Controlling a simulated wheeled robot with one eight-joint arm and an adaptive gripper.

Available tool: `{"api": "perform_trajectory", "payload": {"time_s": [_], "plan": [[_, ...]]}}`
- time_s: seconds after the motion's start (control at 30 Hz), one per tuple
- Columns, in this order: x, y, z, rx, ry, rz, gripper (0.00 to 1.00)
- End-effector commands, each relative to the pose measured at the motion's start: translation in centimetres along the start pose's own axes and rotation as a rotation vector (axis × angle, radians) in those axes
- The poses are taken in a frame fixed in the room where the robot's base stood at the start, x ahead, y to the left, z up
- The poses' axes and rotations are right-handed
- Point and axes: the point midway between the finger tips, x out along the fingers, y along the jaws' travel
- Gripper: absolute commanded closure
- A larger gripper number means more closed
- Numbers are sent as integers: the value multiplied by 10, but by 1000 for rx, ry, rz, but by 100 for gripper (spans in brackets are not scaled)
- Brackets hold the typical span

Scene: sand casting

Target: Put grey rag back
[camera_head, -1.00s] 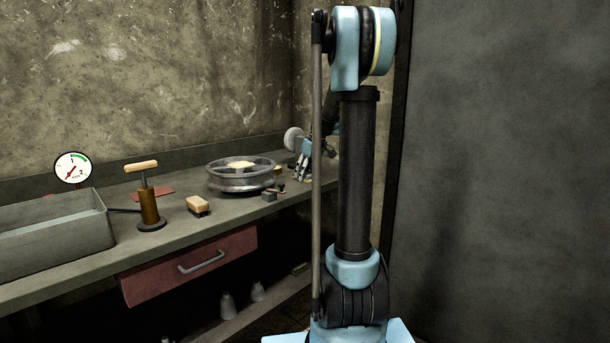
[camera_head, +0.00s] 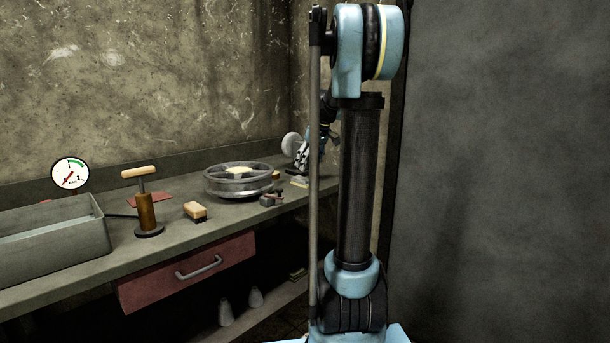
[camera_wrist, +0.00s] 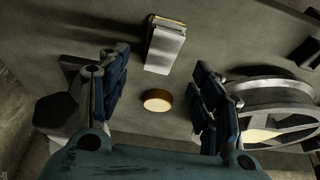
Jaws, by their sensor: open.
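I cannot make out a certain grey rag. A pale grey piece with a tan edge (camera_wrist: 166,46) lies on the bench beyond my fingertips in the wrist view; I cannot tell whether it is a folded rag or a block. It seems to be the small pale thing (camera_head: 300,181) beside the wheel in the head view. My gripper (camera_wrist: 160,94) is open, its two dark blue fingers wide apart with nothing between them in its grasp. A small round tan-topped piece (camera_wrist: 157,100) shows on the bench between the fingers. In the head view my gripper (camera_head: 302,158) is partly hidden by my arm.
A spoked metal wheel (camera_head: 240,180) stands on the bench, close to my right finger in the wrist view (camera_wrist: 280,108).

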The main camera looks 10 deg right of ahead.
Motion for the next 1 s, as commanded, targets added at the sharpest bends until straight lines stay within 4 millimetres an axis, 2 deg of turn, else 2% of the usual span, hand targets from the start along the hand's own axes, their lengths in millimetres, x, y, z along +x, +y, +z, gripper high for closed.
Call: {"api": "perform_trajectory", "payload": {"time_s": [0.1, 0.23, 0.5, 0.6, 0.77, 1.0], "plan": [[-20, 0, 0, 1, 0, 0, 41], [-35, 0, 0, 1, 0, 0, 41], [-45, 0, 0, 1, 0, 0, 41], [-45, -7, 6, 8, -5, 1, 41], [-46, -39, 35, 56, -26, 7, 41], [-40, -102, 103, 169, -72, 31, 41]]}}
